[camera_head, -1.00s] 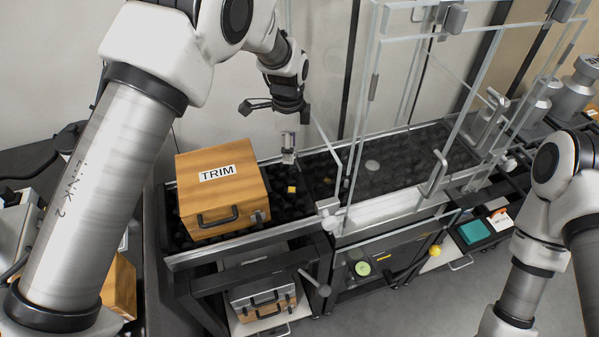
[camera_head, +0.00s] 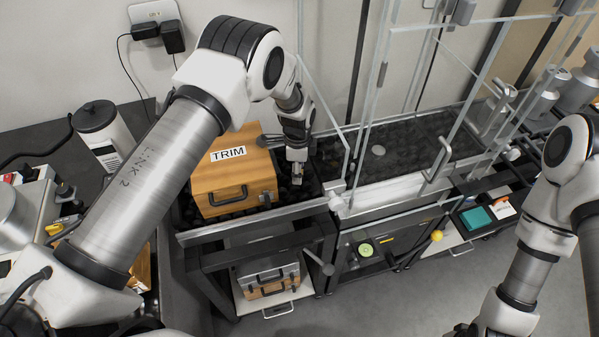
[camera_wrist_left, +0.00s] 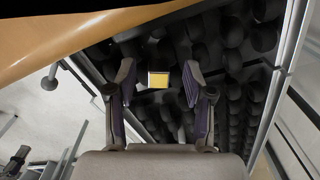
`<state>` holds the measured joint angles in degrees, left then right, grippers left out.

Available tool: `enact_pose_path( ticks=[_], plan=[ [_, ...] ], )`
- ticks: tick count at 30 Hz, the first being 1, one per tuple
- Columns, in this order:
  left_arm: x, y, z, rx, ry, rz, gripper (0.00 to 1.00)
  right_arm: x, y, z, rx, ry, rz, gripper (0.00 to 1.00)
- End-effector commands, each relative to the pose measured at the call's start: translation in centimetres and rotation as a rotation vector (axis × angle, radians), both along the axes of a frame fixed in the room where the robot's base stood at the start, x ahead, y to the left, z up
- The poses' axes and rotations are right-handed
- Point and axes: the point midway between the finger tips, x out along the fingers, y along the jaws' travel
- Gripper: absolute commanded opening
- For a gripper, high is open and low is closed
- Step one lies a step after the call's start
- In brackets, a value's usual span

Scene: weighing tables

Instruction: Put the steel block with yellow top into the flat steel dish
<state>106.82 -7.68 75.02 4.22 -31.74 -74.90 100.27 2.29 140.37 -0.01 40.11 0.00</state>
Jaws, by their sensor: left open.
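The steel block with yellow top (camera_wrist_left: 159,80) shows in the left wrist view, among dark round pegs. My left gripper (camera_head: 297,181) is open and points down beside the wooden TRIM box. In the left wrist view its two fingers stand either side of the block, with gaps between. In the head view the block is hidden at the gripper. A flat, round, pale steel dish (camera_head: 378,150) lies on the dark bed behind the glass panels, right of the gripper. My right arm shows at the right edge, its gripper out of view.
The wooden TRIM box (camera_head: 232,180) stands close left of the left gripper. A glass-panelled enclosure (camera_head: 440,160) with metal handles surrounds the dish area. The dark bed between box and glass is narrow. Steel weights (camera_head: 540,100) stand at the far right.

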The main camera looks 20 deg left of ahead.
Motion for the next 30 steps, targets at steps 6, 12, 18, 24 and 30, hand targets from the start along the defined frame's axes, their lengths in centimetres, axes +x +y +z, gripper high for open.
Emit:
enact_pose_path(
  ticks=[6,12,18,24,30],
  plan=[
    [0.0,0.0,0.0,0.000,-0.001,0.000,0.34,0.0,0.0,0.0,0.000,0.000,0.000,0.00],
    [0.0,0.0,0.0,0.000,0.000,0.000,0.00,0.0,0.0,0.0,0.000,0.000,0.000,0.00],
    [0.0,0.0,0.0,0.000,0.001,0.000,0.00,0.0,0.0,0.0,0.000,0.000,0.000,0.00],
    [0.0,0.0,1.1,0.000,0.000,0.002,0.00,0.0,0.0,0.8,0.000,0.000,0.000,0.00],
    [-0.1,0.0,3.3,0.000,0.000,0.009,0.00,0.0,0.0,2.6,0.000,0.000,0.000,0.00]
  ],
)
